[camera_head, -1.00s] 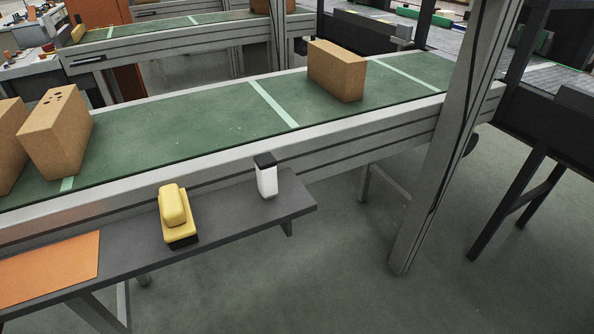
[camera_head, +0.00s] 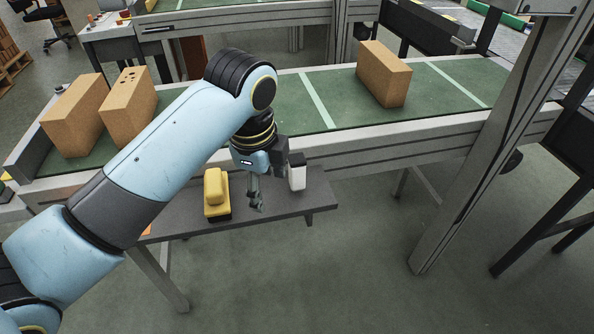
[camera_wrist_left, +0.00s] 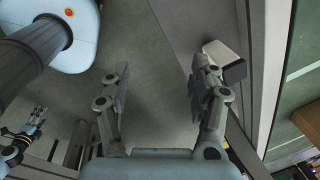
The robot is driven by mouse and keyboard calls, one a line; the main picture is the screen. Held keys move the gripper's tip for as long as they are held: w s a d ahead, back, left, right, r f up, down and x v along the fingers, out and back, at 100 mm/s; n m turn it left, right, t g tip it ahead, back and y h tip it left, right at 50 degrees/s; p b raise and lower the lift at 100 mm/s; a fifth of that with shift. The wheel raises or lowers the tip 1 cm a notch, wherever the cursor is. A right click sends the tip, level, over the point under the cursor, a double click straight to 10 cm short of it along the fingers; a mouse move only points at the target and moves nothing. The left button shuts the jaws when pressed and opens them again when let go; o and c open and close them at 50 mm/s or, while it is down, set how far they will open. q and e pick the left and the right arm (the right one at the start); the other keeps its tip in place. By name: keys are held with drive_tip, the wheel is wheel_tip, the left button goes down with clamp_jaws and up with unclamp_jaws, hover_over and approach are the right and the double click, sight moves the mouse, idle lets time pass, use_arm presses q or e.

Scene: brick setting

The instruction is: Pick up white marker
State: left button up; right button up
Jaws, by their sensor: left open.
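The white marker (camera_head: 298,178) is a stubby white block with a black cap, upright on the grey side shelf (camera_head: 290,205) near its right end. My left gripper (camera_head: 255,198) points down over the shelf, just left of the marker and apart from it. In the left wrist view the left gripper (camera_wrist_left: 158,78) has its fingers spread with nothing between them. The marker (camera_wrist_left: 218,56) shows there just beyond the right finger, outside the jaws. What seems to be my right gripper (camera_wrist_left: 36,120) shows small at the left edge of that view; its jaws are unclear.
A yellow block-like object (camera_head: 215,186) with a dark base stands on the shelf left of my left gripper. Behind runs a green conveyor (camera_head: 335,105) with cardboard boxes (camera_head: 385,75). A metal post (camera_head: 480,140) stands at right. Floor in front is clear.

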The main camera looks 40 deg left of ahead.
sight(297, 158)
use_arm(q)
drive_tip(key=w+r+m, duration=0.1)
drive_tip(key=w+m, duration=0.3)
drive_tip(key=w+a+r+m+g, duration=0.1)
drive_tip(key=w+r+m, duration=0.1)
drive_tip(key=w+m, duration=0.1)
drive_tip(key=w+r+m, duration=0.1)
drive_tip(key=w+m, duration=0.3)
drive_tip(key=w, duration=0.1)
drive_tip(key=shift+a+r+m+g+h, duration=0.2)
drive_tip(key=shift+m+g+h, duration=0.1)
drive_tip(key=shift+w+f, duration=0.15)
drive_tip(key=shift+f, duration=0.15)
drive_tip(key=shift+m, duration=0.3)
drive_tip(key=f, duration=1)
drive_tip(key=shift+a, duration=0.2)
drive_tip(key=shift+r, duration=0.1)
drive_tip(key=c, duration=1.3)
drive_tip(key=shift+o, duration=0.2)
